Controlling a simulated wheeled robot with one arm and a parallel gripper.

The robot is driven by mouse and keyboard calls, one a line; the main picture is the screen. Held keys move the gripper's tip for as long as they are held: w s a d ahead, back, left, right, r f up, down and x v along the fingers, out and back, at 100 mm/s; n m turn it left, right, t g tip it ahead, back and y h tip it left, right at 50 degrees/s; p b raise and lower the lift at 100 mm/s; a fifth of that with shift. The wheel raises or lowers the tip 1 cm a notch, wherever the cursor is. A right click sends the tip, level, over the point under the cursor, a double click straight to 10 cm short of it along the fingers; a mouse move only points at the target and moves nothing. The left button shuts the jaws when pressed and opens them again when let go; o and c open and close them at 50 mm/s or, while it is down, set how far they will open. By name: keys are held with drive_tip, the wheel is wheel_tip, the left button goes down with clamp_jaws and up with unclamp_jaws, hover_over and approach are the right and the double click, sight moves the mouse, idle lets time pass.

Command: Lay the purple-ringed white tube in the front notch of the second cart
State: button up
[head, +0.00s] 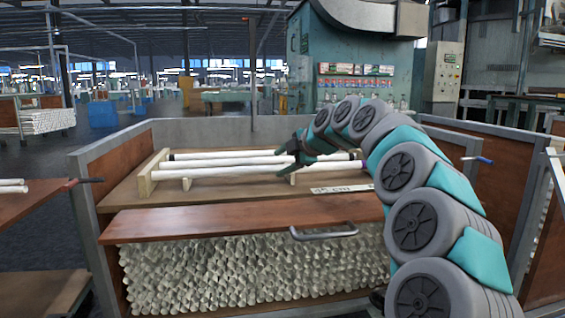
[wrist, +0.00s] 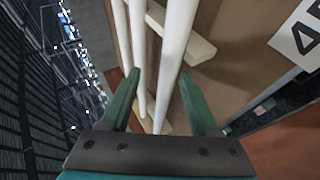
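Several white tubes lie side by side on notched wooden supports (head: 148,181) on top of the cart (head: 150,223) in front of me. The front tube (head: 225,171) is the nearest; a faint purplish mark seems to show near its right end, partly behind my arm. No clear purple ring shows in the wrist view. My gripper (head: 291,153) is over the tubes near their middle. In the wrist view, my gripper (wrist: 158,85) has its green fingers spread apart, with a white tube (wrist: 172,65) running between them. I cannot tell whether they touch it.
A white label (head: 342,189) lies on the cart top at the front right. Many tubes are packed below the red-brown front board (head: 230,222), which has a grey handle (head: 323,233). Another cart top (head: 30,205) stands at the left, with tubes on it. Metal-framed side panels enclose the cart.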

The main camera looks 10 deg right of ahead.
drive_tip(key=v, duration=1.2)
drive_tip(key=shift+p, duration=0.4)
